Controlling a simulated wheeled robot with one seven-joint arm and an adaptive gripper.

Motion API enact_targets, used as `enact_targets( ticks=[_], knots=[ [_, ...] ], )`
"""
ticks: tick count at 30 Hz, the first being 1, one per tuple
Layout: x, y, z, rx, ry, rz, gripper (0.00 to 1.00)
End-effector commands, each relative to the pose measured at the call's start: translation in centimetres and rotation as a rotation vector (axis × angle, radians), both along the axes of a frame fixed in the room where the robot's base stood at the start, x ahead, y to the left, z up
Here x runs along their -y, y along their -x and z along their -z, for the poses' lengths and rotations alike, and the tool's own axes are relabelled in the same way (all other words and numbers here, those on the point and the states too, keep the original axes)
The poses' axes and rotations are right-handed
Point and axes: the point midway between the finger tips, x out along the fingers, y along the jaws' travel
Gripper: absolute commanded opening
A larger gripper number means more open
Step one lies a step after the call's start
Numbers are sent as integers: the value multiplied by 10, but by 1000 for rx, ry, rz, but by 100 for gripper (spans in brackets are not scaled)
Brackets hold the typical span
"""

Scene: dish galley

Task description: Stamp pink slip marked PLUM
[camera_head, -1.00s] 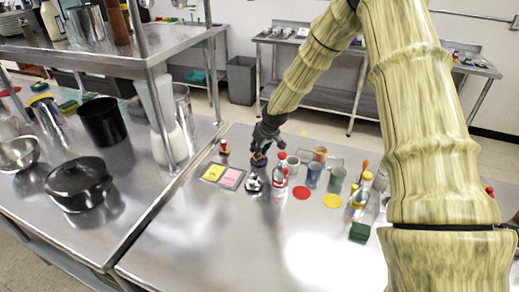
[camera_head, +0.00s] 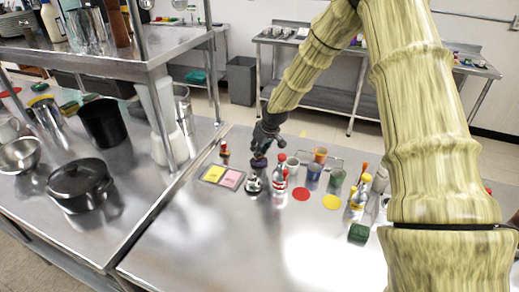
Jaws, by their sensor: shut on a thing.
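The pink slip (camera_head: 231,179) lies flat in a dark-framed holder on the steel counter, to the right of a yellow slip (camera_head: 213,173). Their print is too small to read. My gripper (camera_head: 259,154) is at the back right of the slips, shut on a small dark purple thing (camera_head: 259,163) that looks like a stamp. The fingers hide its upper part, and I cannot tell whether it is clear of the counter.
A silver and black item (camera_head: 253,184) stands just in front of my gripper. A red-capped bottle (camera_head: 280,172), several cups, a red disc (camera_head: 300,194) and a yellow disc (camera_head: 332,202) are to the right. A small red-topped bottle (camera_head: 225,152) stands behind the slips. The front counter is clear.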

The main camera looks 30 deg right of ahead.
Motion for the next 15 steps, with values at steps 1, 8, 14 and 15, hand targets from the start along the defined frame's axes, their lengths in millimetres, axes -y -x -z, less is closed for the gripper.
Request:
enact_targets(
  ticks=[1,8,14,15],
  knots=[
    [0,0,-6,0,0,0,2],
    [0,0,-20,1,0,-1,2],
    [0,0,-32,1,1,-2,2],
    [0,-1,-35,1,1,-2,2]
  ],
)
